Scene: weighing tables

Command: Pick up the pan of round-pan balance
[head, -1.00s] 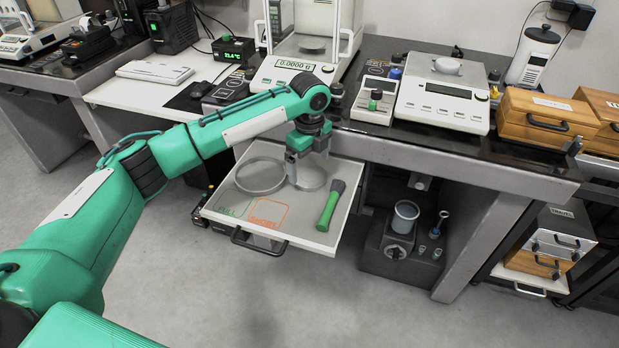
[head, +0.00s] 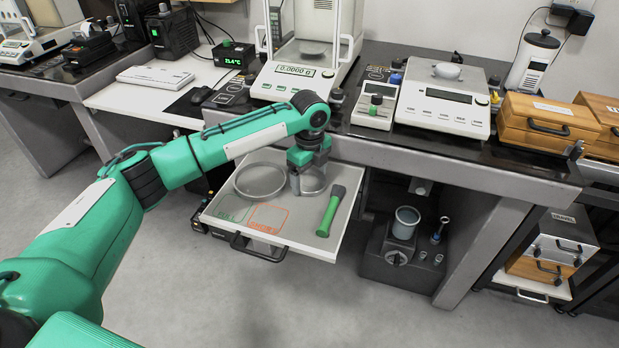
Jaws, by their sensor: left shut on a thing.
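A drawer tray (head: 323,246) stands pulled out below the bench. In it lie two shallow round pans, one on the left (head: 242,193) and one on the right (head: 318,188). My left gripper (head: 295,189) points down into the tray between them, shut at the near left rim of the right pan, partly hiding it. The pan appears to rest on the tray floor. My right gripper is not in view.
A green-handled brush-like tool (head: 329,213) lies right of the pans. Green and orange outlines mark the bare front of the tray. The bench edge (head: 450,158) overhangs the tray's back. An enclosed balance (head: 297,72) and a small keypad box (head: 374,107) stand above.

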